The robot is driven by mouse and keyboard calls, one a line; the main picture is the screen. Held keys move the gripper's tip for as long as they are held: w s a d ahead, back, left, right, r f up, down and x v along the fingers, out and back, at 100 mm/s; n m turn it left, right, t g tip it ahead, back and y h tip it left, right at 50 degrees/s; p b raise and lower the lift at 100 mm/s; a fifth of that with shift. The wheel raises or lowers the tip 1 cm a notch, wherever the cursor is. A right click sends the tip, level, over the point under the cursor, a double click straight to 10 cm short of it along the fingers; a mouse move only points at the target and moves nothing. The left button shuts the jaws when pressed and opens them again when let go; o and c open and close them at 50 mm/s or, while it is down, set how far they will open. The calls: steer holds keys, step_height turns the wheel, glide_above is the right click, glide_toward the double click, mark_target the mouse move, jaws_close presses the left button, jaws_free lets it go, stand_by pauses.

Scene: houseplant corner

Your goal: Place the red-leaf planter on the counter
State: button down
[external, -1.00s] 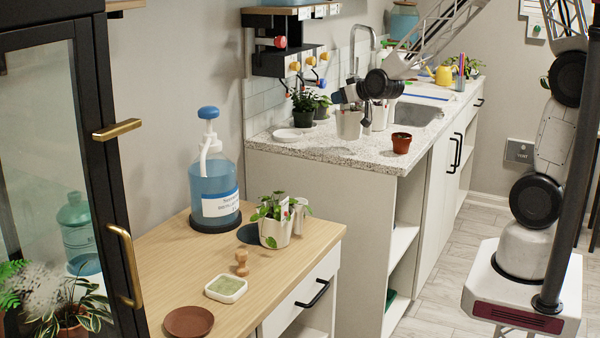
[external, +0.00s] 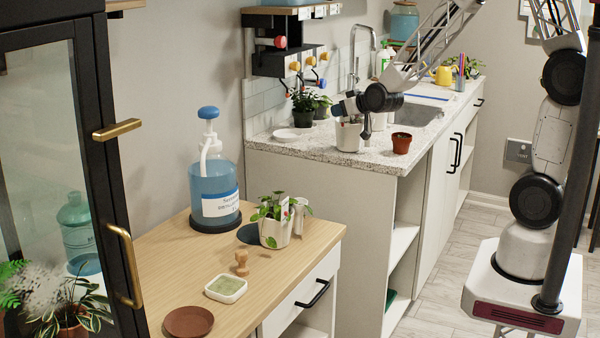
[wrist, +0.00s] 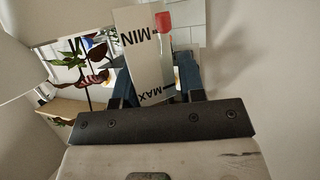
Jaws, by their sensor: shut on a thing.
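My gripper (wrist: 155,85) is shut on a pale planter marked MIN and MAX (wrist: 143,45), which fills the space between its blue fingers. Dark reddish and green leaves (wrist: 95,78) show beside it at the left of the wrist view; I take it for the red-leaf planter. In the external view the planter (external: 348,138) is in front of the sink, over the near-left part of the speckled counter (external: 330,158). My gripper (external: 346,112) is at its top. I cannot tell whether its base touches the counter. The leaves are hard to make out there.
A small terracotta pot (external: 401,143) stands just right of the planter. A white saucer (external: 286,135) and dark potted plants (external: 303,112) are to the left and behind. The lower wooden counter (external: 200,270) holds a green-leaf planter (external: 275,232) and a blue pump bottle (external: 213,185).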

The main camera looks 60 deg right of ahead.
steer(key=shift+f, duration=0.1)
steer(key=c, duration=0.7)
jaws_free()
steer(key=shift+s, duration=0.1)
steer(key=shift+v, duration=6)
steer(key=shift+a, duration=0.15)
